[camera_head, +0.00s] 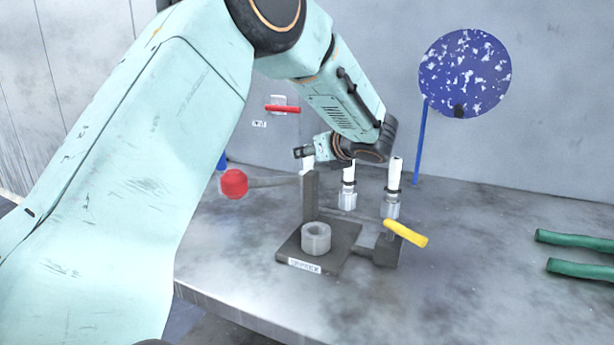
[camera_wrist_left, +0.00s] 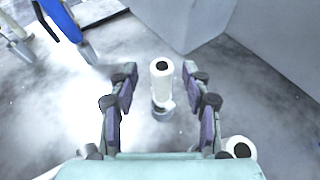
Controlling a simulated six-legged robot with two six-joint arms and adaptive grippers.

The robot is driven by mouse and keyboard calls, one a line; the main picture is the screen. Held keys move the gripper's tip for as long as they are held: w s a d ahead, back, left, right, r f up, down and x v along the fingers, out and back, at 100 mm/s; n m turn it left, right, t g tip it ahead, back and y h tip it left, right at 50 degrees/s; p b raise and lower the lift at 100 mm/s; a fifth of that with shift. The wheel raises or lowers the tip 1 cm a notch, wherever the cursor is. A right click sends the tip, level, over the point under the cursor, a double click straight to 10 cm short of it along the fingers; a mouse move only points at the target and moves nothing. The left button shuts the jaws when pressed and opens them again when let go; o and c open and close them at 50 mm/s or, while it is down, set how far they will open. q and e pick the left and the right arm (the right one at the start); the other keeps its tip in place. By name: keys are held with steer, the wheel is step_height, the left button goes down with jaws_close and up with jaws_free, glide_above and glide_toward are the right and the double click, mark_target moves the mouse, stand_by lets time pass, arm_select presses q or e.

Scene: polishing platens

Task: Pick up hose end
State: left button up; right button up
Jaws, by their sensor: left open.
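Several white hose ends stand upright on clear or metallic fittings on the bench. In the head view one is in the middle (camera_head: 348,173), one to its right (camera_head: 394,174), and one is partly hidden at the left (camera_head: 307,165). My left gripper (camera_head: 304,152) is at that left one, partly hidden by its own wrist. In the left wrist view the open left gripper (camera_wrist_left: 159,88) has a white hose end (camera_wrist_left: 161,72) between its fingers, with a gap on both sides. Another white hose end (camera_wrist_left: 240,149) is outside the right finger. My right gripper is not in view.
A dark fixture (camera_head: 288,248) with a grey ring (camera_head: 316,238), a red knob (camera_head: 234,184) and a yellow handle (camera_head: 406,234) stands in front. Green rods (camera_head: 580,268) lie at right. The bench front is clear.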

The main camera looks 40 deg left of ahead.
arm_select(q)
steer(key=shift+x, duration=0.85)
steer(key=shift+w+a, duration=0.1)
steer(key=c, duration=0.6)
jaws_close()
